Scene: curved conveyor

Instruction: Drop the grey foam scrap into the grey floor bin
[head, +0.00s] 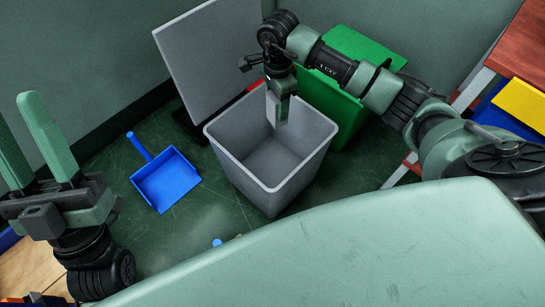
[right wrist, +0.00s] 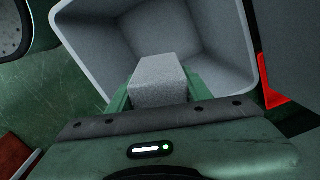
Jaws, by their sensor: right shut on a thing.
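The grey floor bin (head: 280,180) stands open on the green floor, with its grey lid (head: 205,55) tilted up behind it. My right gripper (head: 279,112) points down over the bin's mouth. It is shut on the grey foam scrap (right wrist: 160,82), a light grey block that sits between the green fingers in the right wrist view. In the head view the scrap (head: 271,107) is partly hidden by the fingers. The bin's inside (right wrist: 110,45) lies below the scrap in the right wrist view. My left gripper (head: 35,140) is at the far left, its fingers apart and empty.
A green bin (head: 350,120) stands right behind the grey one. A blue dustpan (head: 166,180) lies on the floor to the left. A shelf with a red-brown top (head: 525,45) and a yellow bin (head: 520,103) is at the right. A red part shows behind the grey bin (right wrist: 270,85).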

